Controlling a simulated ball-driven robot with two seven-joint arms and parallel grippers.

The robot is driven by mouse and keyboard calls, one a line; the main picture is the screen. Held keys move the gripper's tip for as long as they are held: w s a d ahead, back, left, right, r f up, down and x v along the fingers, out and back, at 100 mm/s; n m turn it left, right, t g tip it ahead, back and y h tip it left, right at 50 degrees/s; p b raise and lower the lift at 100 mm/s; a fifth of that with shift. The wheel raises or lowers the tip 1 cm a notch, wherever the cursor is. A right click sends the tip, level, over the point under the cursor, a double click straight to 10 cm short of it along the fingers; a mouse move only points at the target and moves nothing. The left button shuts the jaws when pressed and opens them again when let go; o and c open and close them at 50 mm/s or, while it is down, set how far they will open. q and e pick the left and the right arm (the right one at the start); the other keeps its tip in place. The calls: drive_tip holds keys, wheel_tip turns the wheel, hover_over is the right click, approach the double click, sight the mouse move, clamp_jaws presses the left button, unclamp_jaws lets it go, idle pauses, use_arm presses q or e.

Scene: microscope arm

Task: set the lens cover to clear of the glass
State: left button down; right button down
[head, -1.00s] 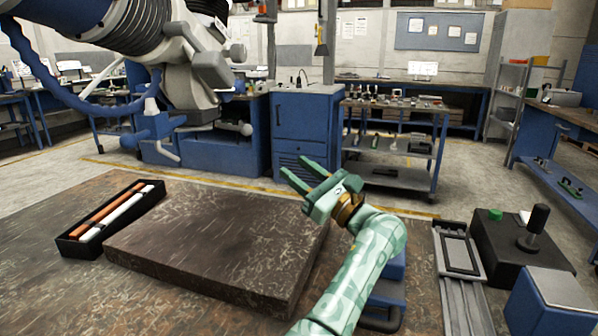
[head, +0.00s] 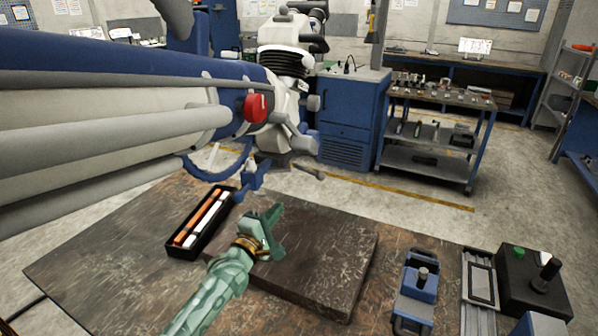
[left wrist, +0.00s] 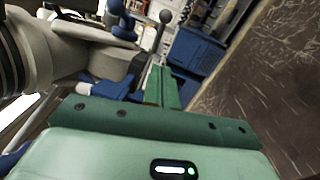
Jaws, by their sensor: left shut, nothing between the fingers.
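The microscope head (head: 285,100), white with a black ribbed collar, hangs behind the slab at upper middle. Under it are a blue fitting (head: 252,178) and a pale grey rod (head: 308,173). I cannot tell which part is the lens cover, and the glass is not visible. My left gripper (head: 276,222), green, is shut and empty over the dark slab, in front of and below the blue fitting. In the left wrist view its fingers (left wrist: 161,86) are together, with a ball-ended lever (left wrist: 165,17) and a blue part (left wrist: 122,22) beyond them. My right gripper is not in view.
The microscope's thick blue and white arm (head: 130,110) with a red knob (head: 255,107) fills the left. A raised dark slab (head: 330,265) lies on the bench. A black tray (head: 183,248) of rods is at left; a blue device (head: 415,292) and black control box (head: 525,285) are at right.

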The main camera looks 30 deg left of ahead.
use_arm(q)
drive_tip(key=w+d+r+b, duration=0.2)
drive_tip(key=w, duration=1)
drive_tip(key=shift+w+d+b, duration=0.15)
drive_tip(key=shift+w+b, duration=0.1)
drive_tip(key=shift+b, duration=0.05)
drive_tip(key=shift+d, duration=0.1)
